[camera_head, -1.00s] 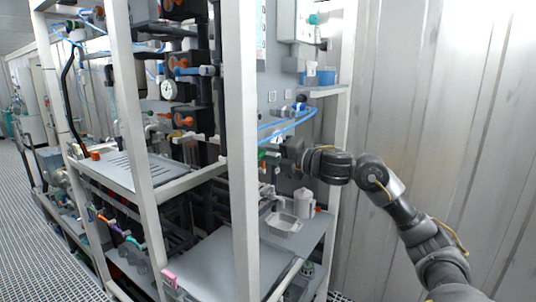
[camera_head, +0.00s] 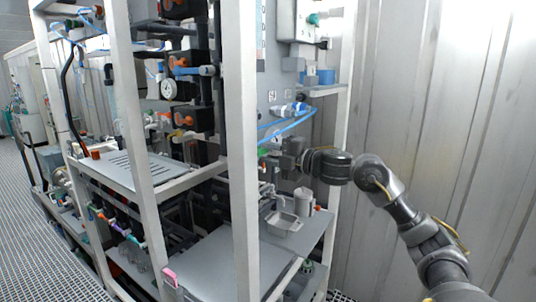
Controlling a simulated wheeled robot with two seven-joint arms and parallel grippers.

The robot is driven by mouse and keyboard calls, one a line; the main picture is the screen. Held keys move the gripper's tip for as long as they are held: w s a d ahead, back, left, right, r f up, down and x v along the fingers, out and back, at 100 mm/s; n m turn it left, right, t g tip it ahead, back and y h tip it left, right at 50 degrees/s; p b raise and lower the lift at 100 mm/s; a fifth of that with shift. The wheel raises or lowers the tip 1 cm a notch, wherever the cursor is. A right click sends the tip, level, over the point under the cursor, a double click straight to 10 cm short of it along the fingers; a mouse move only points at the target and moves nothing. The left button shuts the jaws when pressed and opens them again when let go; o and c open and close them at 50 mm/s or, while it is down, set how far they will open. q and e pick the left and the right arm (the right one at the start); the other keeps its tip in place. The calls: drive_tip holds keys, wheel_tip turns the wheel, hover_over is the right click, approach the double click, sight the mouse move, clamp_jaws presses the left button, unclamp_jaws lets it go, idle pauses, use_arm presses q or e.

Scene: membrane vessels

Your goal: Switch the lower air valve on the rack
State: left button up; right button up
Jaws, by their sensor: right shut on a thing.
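My right gripper (camera_head: 275,158) reaches in from the right to the grey panel inside the white rack. It is shut on a small valve part there, which I take to be the lower air valve. A bit of green (camera_head: 263,152) shows at the fingertips, partly behind the white rack post. The gripper hides most of the valve, so its handle angle cannot be told. Above it, another valve with blue fittings (camera_head: 290,108) and blue hoses sits on the same panel. My left gripper is not in view.
A white rack post (camera_head: 243,200) stands just left of the gripper. Below are a metal tray (camera_head: 284,222) and a white container (camera_head: 303,202) on a grey shelf. A small shelf with a blue cup (camera_head: 326,77) is above. A corrugated wall (camera_head: 440,110) is right.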

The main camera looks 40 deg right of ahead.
drive_tip(key=o, duration=0.6)
drive_tip(key=shift+s+d+f, duration=0.15)
drive_tip(key=shift+s, duration=0.05)
drive_tip(key=b+v, duration=0.7)
drive_tip(key=v, duration=0.3)
drive_tip(key=shift+s+b, duration=0.2)
drive_tip(key=shift+b, duration=0.2)
drive_tip(key=shift+r, duration=0.25)
